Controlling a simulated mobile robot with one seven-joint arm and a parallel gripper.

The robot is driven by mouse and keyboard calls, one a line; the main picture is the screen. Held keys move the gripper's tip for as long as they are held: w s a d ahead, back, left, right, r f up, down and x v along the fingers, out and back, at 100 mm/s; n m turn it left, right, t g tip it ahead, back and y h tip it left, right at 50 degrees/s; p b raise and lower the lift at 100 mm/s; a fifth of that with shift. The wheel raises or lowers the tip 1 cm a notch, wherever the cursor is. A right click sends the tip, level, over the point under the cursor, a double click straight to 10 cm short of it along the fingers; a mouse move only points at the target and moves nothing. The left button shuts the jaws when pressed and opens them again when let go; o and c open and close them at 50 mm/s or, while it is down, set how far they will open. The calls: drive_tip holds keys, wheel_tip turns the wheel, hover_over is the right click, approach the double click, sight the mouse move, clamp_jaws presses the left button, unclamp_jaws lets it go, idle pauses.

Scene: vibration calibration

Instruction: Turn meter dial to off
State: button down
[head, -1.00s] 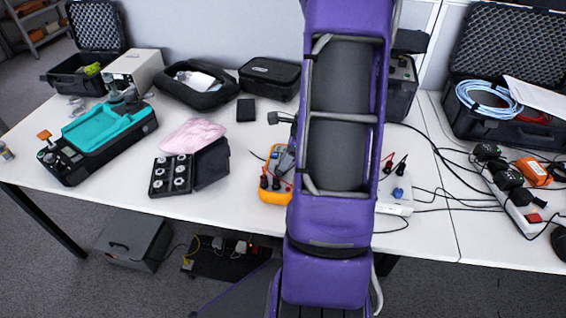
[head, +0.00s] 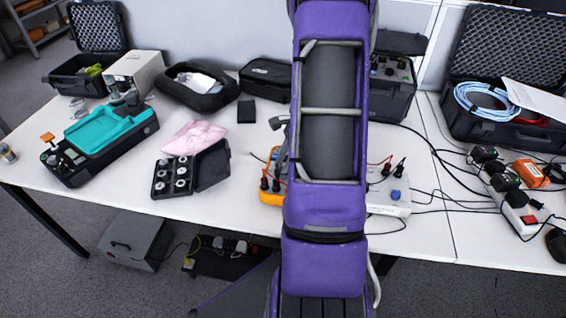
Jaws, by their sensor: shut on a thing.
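The orange and grey meter (head: 269,192) lies on the white table, just left of my purple arm, which covers its right part. Dark probe plugs with red leads stand at its lower part. The dial is hidden behind my arm. A grey part of my gripper (head: 281,126) shows at the arm's left edge, at the meter's upper end. The fingertips are hidden; the gripper is shut at the meter, with the grip on the dial itself out of sight.
A white box with a blue knob (head: 396,195) stands close right of my arm, with cables around it. A black holder with metal discs (head: 172,177) and a teal-topped device (head: 104,128) stand left. A dark case (head: 392,90) stands behind.

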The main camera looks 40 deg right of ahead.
drive_tip(key=shift+w+n+g, duration=0.1)
drive_tip(key=shift+n+g, duration=0.3)
drive_tip(key=shift+n, duration=0.5)
drive_tip(key=shift+c, duration=2.1)
unclamp_jaws()
drive_tip(key=p+v, duration=0.2)
drive_tip(key=v, duration=1.5)
drive_tip(key=shift+d+r+p, duration=0.15)
drive_tip(key=shift+r+p, duration=0.1)
drive_tip(key=shift+p, duration=0.1)
drive_tip(key=shift+f, duration=0.1)
